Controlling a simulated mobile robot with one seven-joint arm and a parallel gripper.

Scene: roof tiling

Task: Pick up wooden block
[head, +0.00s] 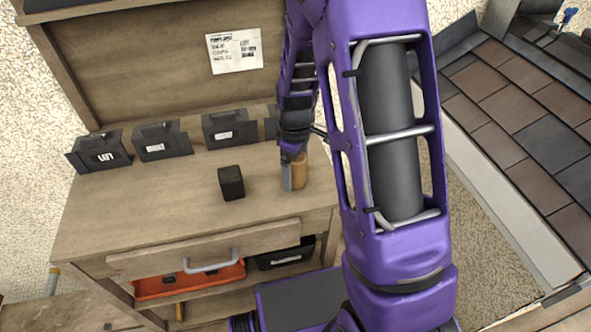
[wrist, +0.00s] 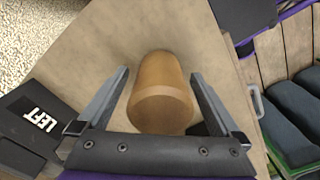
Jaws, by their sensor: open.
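The wooden block (head: 299,172) is a tan, rounded piece standing on the workbench top near its right end. In the wrist view the block (wrist: 161,90) sits between the two fingers of my gripper (wrist: 158,85). The fingers are apart, with a gap visible on each side of the block. In the head view my gripper (head: 291,172) is down at the block, and one grey finger shows at its left side. My arm hides part of the area to the right.
A black block (head: 231,183) stands on the workbench (head: 130,215) left of my gripper. Several dark labelled bins (head: 163,141) line the back. A drawer with a grey handle (head: 211,267) is at the front. Roof tiles (head: 515,90) lie at the right.

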